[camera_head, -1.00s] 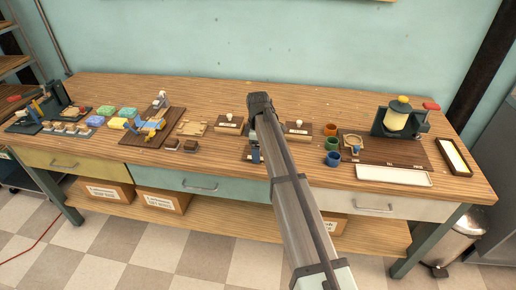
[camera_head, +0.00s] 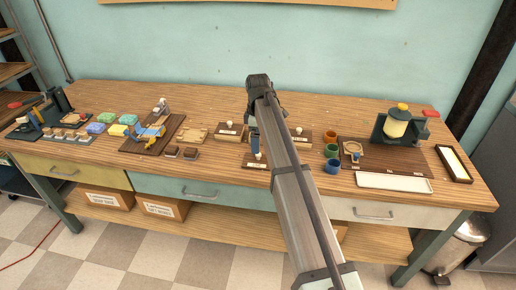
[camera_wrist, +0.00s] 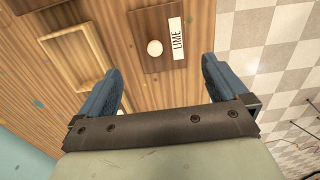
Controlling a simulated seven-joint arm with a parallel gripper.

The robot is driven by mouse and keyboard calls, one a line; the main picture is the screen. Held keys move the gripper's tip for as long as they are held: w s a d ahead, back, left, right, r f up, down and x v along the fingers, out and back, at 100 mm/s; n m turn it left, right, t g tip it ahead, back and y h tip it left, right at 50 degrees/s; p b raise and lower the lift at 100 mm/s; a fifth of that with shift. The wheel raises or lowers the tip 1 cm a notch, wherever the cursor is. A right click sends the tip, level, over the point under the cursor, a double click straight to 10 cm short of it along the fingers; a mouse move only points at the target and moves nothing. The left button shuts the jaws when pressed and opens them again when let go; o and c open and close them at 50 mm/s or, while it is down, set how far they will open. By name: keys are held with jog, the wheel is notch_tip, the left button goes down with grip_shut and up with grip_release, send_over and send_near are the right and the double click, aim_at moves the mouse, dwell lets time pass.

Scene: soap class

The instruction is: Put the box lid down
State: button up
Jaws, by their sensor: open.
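The brown box lid (camera_head: 250,165) lies flat on the table front, left of my arm, with its white knob up. In the wrist view the lid (camera_wrist: 172,62) shows a LIME label and lies beyond and between my fingertips. My gripper (camera_head: 253,143) is open and empty, just above and behind the lid; its blue fingers also show wide apart in the wrist view (camera_wrist: 158,72). An open pale wooden box (camera_wrist: 58,45) is behind the lid in the wrist view. My arm hides that spot in the head view.
Two brown lidded pieces with white knobs stand at the left (camera_head: 225,135) and right (camera_head: 301,140) of my gripper. Several coloured cups (camera_head: 332,150) are farther right. A pale wooden tray (camera_head: 193,134) and dark soap pieces (camera_head: 172,152) are left. The table's front edge is near the lid.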

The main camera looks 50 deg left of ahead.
jog(key=shift+r, duration=1.75)
